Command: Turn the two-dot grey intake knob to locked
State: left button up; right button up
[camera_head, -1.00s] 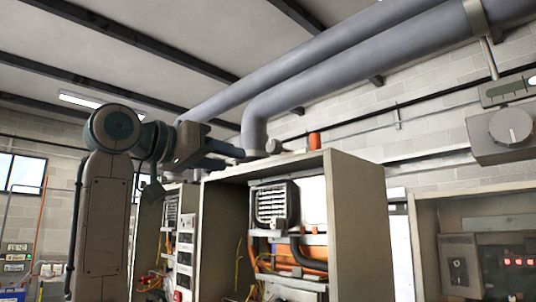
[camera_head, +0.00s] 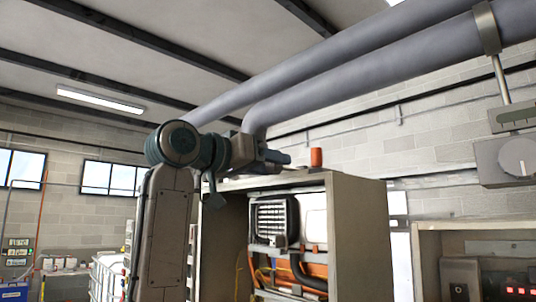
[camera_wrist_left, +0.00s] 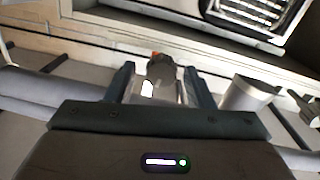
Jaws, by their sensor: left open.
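My left gripper (camera_head: 280,157) is above the front cabinet's top, close to the lower end of a grey pipe. In the left wrist view its two dark fingers (camera_wrist_left: 160,82) are apart, with a grey knob-like part (camera_wrist_left: 163,73) between or just beyond them. I cannot tell whether they touch it. In the head view the gripper hides this part. Another grey round knob (camera_head: 517,156) sits on a grey box at the right, away from the gripper. I cannot make out two dots on either. My right gripper is not in view.
An orange cap (camera_head: 316,158) stands on the open cabinet (camera_head: 352,215), just right of the gripper. Two thick grey pipes (camera_head: 350,75) run overhead. A second cabinet (camera_head: 427,262) with red lights stands at the right. Space above the front cabinet is fairly clear.

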pick_arm(q)
jog(key=shift+w, duration=0.15)
jog(key=c, duration=1)
jog(key=shift+f, duration=0.1)
jog(key=m+b, duration=0.2)
jog(key=shift+m, duration=0.4)
jog(key=m+b, duration=0.2)
jog(key=m, duration=0.2)
jog(key=shift+d+m, duration=0.1)
jog(key=shift+m, duration=0.2)
jog(key=m+b, duration=0.1)
jog(key=m, duration=0.3)
jog(key=shift+y, duration=0.3)
jog(key=shift+d+m+b, duration=0.1)
jog(key=shift+m+b, duration=0.5)
jog(key=shift+m, duration=1.3)
